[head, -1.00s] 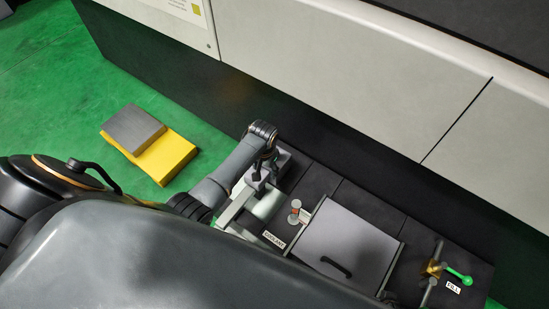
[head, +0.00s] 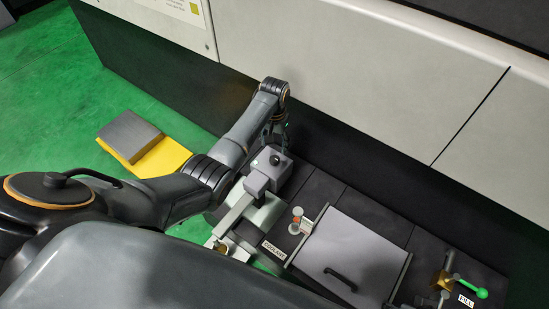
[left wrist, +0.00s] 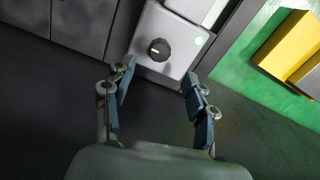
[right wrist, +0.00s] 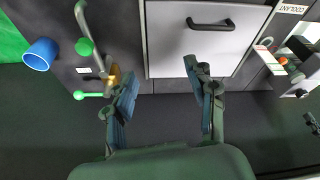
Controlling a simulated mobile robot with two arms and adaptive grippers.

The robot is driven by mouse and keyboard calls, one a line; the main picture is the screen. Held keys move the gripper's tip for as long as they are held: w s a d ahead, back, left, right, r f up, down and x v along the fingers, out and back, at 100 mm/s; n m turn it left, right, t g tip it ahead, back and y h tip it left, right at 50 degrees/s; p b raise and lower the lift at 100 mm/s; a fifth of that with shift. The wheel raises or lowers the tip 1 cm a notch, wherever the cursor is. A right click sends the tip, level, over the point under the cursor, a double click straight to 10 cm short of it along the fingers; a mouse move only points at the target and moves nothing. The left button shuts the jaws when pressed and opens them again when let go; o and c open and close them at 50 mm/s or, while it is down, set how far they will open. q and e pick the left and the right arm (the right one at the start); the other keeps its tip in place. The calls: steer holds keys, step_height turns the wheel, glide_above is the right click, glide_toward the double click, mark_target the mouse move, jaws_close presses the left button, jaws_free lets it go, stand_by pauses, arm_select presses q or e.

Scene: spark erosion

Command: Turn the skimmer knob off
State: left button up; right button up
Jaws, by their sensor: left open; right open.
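The skimmer knob (left wrist: 159,50) is a round black knob with a pale pointer mark on a light grey box (left wrist: 176,30). In the head view the knob (head: 275,160) sits on top of the box (head: 257,182), left of the coolant tank lid. My left gripper (left wrist: 157,82) is open, its fingertips apart and short of the knob, with nothing between them. In the head view it is near the wall side of the box, partly hidden by its wrist. My right gripper (right wrist: 160,76) is open and empty, facing the grey lid (right wrist: 205,45).
A green-handled fill valve (head: 467,285) stands at the right, and a blue cup (right wrist: 40,54) shows in the right wrist view. The white machine wall (head: 360,75) rises behind. A yellow block with a grey slab (head: 130,135) lies on the green floor.

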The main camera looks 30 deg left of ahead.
mark_target(274, 158)
arm_select(q)
step_height(274, 158, down, 2)
steer(key=shift+f+b, duration=0.15)
steer(key=shift+b, duration=0.25)
step_height(274, 158, down, 3)
steer(key=shift+f+b, duration=0.1)
steer(key=shift+b, duration=0.65)
steer(key=shift+f+b, duration=0.4)
steer(key=shift+f, duration=0.65)
arm_select(e)
steer(key=shift+w+a+r+t, duration=0.15)
steer(key=shift+w+r+t, duration=0.2)
steer(key=shift+r, duration=0.25)
steer(key=shift+w+a+r+t, duration=0.1)
steer(key=shift+w+r+t, duration=0.25)
steer(key=shift+r, duration=0.2)
arm_select(q)
steer(key=c, duration=1.1)
arm_select(e)
steer(key=shift+s, duration=0.1)
